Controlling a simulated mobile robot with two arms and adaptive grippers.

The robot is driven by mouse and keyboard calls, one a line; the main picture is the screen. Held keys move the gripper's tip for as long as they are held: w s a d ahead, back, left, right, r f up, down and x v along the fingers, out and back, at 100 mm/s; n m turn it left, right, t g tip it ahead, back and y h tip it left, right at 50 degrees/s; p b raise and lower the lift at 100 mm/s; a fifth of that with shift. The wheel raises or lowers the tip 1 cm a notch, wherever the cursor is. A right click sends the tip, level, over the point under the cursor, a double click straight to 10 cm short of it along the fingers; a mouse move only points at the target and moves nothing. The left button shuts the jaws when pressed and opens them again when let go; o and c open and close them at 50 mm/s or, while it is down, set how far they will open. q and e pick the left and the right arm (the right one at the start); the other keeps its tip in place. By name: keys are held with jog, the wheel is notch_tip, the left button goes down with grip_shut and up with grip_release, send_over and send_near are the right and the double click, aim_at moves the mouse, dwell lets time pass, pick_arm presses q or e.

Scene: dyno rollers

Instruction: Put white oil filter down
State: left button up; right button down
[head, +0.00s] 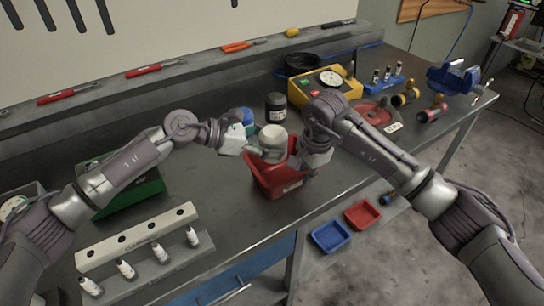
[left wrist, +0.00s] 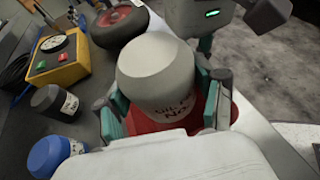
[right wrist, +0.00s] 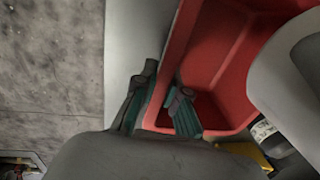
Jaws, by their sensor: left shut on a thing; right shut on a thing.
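The white oil filter (head: 272,140) is held above the red bin (head: 272,182) on the workbench. My left gripper (head: 256,145) is shut around its sides; the left wrist view shows a finger on each side of the filter (left wrist: 157,75), with printed lettering on its front. My right gripper (head: 298,170) is shut on the wall of the red bin, at its right side. In the right wrist view its fingers (right wrist: 160,112) straddle the wall of the bin (right wrist: 210,60), whose visible inside looks empty.
A black canister (head: 276,106) and a blue-capped one (head: 242,116) stand behind the bin. A white rack (head: 140,237) and green box (head: 130,190) stand left. Bare bench lies in front of the bin.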

pick_arm(q)
jog(key=shift+f, duration=1.95)
pick_arm(e)
jog(key=shift+f, duration=0.15)
pick_arm(q)
jog(key=shift+f, duration=0.15)
jog(key=shift+f, duration=0.35)
jog(key=shift+f, duration=0.1)
jog(key=o, duration=1.4)
